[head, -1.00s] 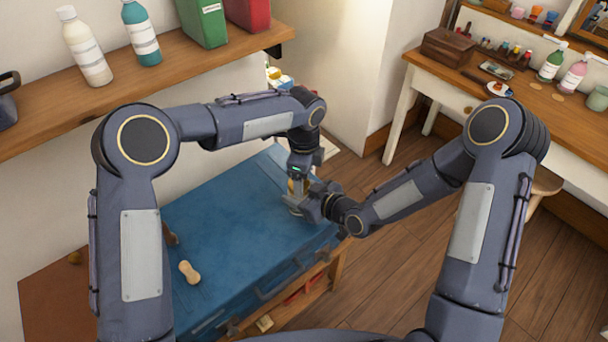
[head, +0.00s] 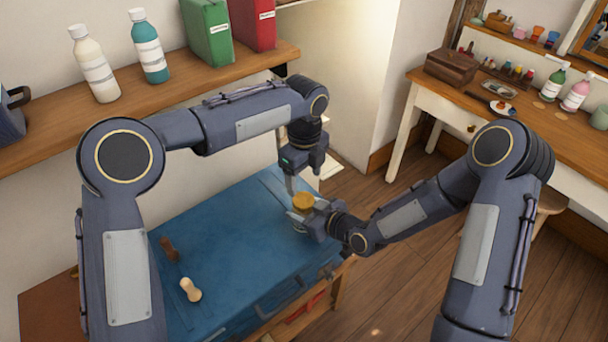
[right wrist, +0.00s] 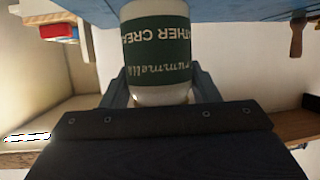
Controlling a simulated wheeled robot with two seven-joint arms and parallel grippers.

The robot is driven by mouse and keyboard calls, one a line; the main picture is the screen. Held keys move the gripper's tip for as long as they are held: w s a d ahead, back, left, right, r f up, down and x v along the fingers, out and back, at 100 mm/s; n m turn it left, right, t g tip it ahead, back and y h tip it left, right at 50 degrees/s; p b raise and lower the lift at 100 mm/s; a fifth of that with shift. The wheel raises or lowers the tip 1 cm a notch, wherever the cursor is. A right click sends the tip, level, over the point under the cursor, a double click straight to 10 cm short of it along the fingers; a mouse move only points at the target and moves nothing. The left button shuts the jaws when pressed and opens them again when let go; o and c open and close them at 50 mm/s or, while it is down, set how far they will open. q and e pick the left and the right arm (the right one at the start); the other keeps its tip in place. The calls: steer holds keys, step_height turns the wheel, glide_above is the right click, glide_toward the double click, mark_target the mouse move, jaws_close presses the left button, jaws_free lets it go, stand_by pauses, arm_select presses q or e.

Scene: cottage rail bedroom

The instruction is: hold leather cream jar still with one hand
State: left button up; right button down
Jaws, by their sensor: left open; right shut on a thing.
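The leather cream jar (head: 303,202) stands near the right end of the blue work surface, its amber-brown lid on top. In the right wrist view its white body with a green label (right wrist: 160,52) fills the space between the fingers, the lettering upside down. My right gripper (head: 304,221) is shut on the jar's body from the right. My left gripper (head: 291,186) is open just above and beside the lid, pointing down. Its fingers are partly hidden, and I cannot tell whether they touch the lid.
A wooden-handled tool (head: 190,289) and a dark brown tool (head: 169,249) lie on the left of the blue surface (head: 235,235). A shelf (head: 180,100) with bottles and boxes is behind. A wooden desk (head: 530,110) stands at the right. The blue surface's middle is clear.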

mark_target(303, 199)
arm_select(q)
steer(key=shift+r+m, duration=0.3)
steer(key=shift+m, duration=0.3)
steer(key=shift+a+f, duration=0.1)
steer(key=shift+m, duration=0.3)
step_height(303, 199, down, 8)
steer(key=shift+r, duration=0.2)
steer(key=c, duration=1)
steer(key=n, duration=0.5)
steer(key=shift+r, duration=0.1)
steer(key=n, duration=0.4)
